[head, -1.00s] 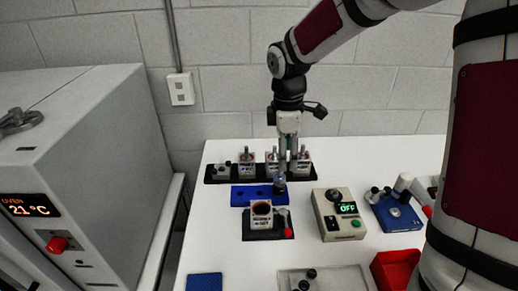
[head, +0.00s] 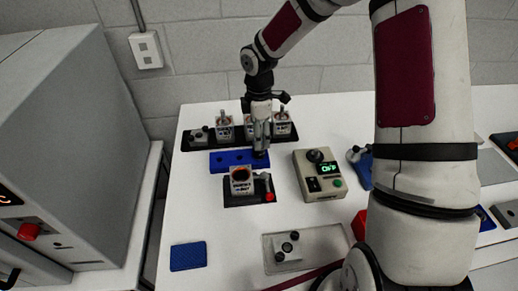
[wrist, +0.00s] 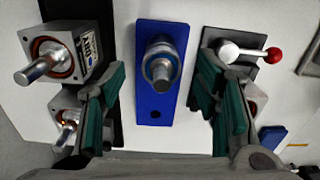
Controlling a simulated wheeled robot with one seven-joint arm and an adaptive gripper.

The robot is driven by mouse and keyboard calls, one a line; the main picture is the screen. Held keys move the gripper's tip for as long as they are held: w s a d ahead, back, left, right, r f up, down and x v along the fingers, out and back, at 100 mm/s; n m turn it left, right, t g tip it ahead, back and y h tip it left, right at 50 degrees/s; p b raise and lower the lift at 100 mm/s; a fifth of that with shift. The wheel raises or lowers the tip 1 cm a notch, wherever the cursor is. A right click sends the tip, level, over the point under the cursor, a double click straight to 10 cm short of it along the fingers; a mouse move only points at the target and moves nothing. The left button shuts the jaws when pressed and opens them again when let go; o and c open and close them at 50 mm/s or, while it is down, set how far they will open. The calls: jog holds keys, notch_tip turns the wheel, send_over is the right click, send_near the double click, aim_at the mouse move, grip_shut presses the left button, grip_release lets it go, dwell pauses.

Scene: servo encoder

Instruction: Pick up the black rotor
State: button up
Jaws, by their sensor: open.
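The rotor (wrist: 161,66), a dark round body with a bright metal shaft end, stands upright at one end of the blue rack (wrist: 154,95) in the wrist view. In the head view the rack (head: 225,163) lies mid-table, and the rotor (head: 261,158) shows only as a small dark shape at its right end, partly hidden by my gripper. My gripper (wrist: 160,72) is open above the rack, with one green-padded finger on each side of the rotor and a visible gap on both sides. The rack also has an empty hole near the wrist.
White motor housings with shafts (head: 224,130) stand on a black tray behind the rack. In front is a black fixture with a housing (head: 241,182) and a red-knobbed lever (head: 269,196). A beige control box (head: 318,175) stands right. The front-left table is mostly clear around a blue mat (head: 188,256).

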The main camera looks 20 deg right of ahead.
aim_at(260, 155)
notch_tip(260, 155, down, 5)
jog(key=shift+s+p, duration=0.1)
jog(key=shift+p, duration=0.35)
grip_shut()
